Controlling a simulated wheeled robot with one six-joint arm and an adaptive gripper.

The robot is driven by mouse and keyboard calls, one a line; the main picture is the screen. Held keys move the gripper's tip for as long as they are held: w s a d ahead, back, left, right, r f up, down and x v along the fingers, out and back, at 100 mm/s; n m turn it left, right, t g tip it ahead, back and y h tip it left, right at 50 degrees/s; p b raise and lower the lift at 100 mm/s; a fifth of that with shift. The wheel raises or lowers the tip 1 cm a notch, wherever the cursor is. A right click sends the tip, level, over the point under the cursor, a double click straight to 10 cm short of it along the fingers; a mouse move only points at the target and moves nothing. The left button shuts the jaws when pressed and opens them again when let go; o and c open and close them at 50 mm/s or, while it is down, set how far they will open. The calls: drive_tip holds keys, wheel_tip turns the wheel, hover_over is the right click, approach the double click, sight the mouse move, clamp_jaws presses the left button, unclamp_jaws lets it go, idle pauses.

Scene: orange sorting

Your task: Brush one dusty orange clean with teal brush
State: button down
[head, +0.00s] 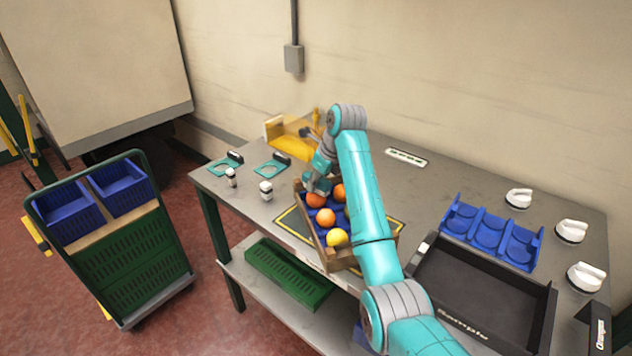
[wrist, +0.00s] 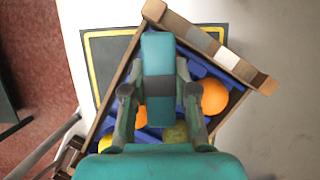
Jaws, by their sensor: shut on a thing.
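My gripper (head: 318,182) is over the far left end of a wooden crate (head: 345,260) of oranges. In the wrist view, my gripper (wrist: 160,92) is shut on the teal brush (wrist: 158,55), whose block stands between the fingers. The brush's bristles are hidden. Bright oranges (head: 326,217) and a yellower fruit (head: 337,238) sit in the crate. In the wrist view, an orange (wrist: 215,96) lies right of the brush. A dull, olive-toned fruit (wrist: 175,134) lies partly hidden below it; it looks dusty. I cannot tell whether the brush touches any fruit.
A blue cupped tray (head: 490,233) and a black "Sample" tray (head: 480,300) stand right of the crate. White knobbed things (head: 571,231) line the table's right side. A yellow bin (head: 285,133) is behind my gripper. A green cart (head: 115,240) stands left of the table.

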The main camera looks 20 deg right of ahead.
drive_tip(key=shift+r, duration=3.5)
drive_tip(key=shift+f, duration=0.15)
drive_tip(key=shift+f, duration=2.9)
drive_tip(key=shift+f, duration=0.5)
drive_tip(key=shift+s+d, duration=0.4)
drive_tip(key=shift+s, duration=0.15)
